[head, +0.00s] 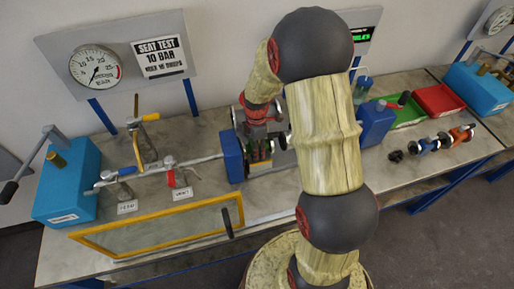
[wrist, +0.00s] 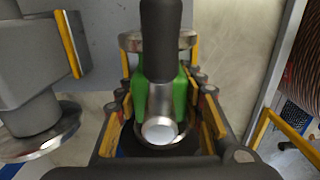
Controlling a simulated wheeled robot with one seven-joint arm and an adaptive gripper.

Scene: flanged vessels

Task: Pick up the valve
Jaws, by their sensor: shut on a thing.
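The valve (wrist: 181,92) shows in the wrist view with a green body, round steel flanges and a dark handle rising toward the camera. My gripper (wrist: 162,112) is around it, with yellow-padded fingers on its left and right sides, shut on the green body. In the head view my gripper (head: 258,150) is low over the bench, between two blue blocks. My arm hides much of that spot, and little of the valve can be made out there. I cannot tell whether the valve touches the surface below.
A blue block (head: 233,157) stands close left of my gripper, another (head: 376,124) to the right. A steel flange (wrist: 40,140) is left in the wrist view. A yellow-framed clear panel (head: 160,232) is at the front left. Green (head: 407,112) and red (head: 438,99) trays are at right.

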